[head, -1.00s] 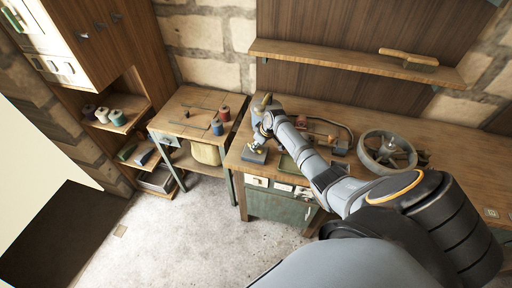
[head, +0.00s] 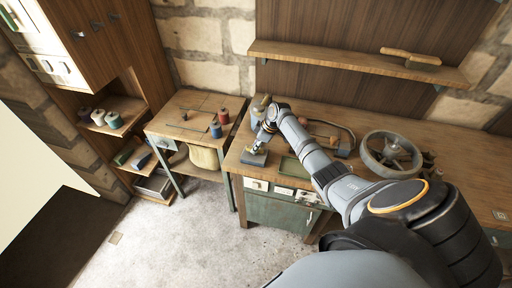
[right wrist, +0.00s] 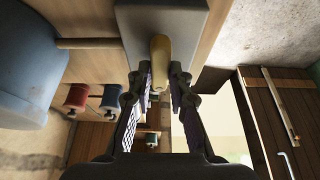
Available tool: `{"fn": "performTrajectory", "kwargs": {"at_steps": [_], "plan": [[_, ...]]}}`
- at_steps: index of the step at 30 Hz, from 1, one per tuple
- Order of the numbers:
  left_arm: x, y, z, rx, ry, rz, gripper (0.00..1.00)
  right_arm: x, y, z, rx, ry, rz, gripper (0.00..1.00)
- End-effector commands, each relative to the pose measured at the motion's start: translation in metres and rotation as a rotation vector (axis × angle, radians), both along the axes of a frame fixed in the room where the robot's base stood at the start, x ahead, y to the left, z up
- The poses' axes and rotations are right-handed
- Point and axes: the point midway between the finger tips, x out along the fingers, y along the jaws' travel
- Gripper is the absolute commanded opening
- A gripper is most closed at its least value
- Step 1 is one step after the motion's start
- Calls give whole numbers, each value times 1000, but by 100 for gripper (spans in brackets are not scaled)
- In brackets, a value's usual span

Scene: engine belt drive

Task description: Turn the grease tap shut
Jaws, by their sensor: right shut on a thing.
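The grease tap shows in the right wrist view as a rounded yellow handle (right wrist: 160,48) in front of a grey block (right wrist: 188,22). In the head view the block (head: 254,158) sits at the left front corner of the workbench, with a small yellow part above it. My right gripper (right wrist: 157,82) is closed on the yellow handle, one finger on each side. In the head view this gripper (head: 260,143) is over the block and partly hides the tap. How far the tap is turned cannot be told. My left gripper is not in view.
A smaller table (head: 183,110) with red and blue spools is to the left. A shelf (head: 340,62) runs along the wall above.

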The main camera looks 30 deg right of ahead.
Motion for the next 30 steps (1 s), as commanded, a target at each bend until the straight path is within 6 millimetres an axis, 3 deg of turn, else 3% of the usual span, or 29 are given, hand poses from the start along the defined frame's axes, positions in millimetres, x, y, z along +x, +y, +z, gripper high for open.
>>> {"fn": "performTrajectory", "kwargs": {"at_steps": [6, 7, 12, 23, 30], "plan": [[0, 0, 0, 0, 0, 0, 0, 0, 0, 0, -2, 0, 1, 0], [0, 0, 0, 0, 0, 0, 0, 0, 0, 0, -1, 0, 0, 21], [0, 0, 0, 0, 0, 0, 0, 0, 0, 0, -1, 0, 0, 42], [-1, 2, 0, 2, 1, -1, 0, -2, -3, 7, -2, -2, -2, 42], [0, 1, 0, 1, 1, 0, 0, -18, -17, 57, -6, -2, 1, 42]]}}
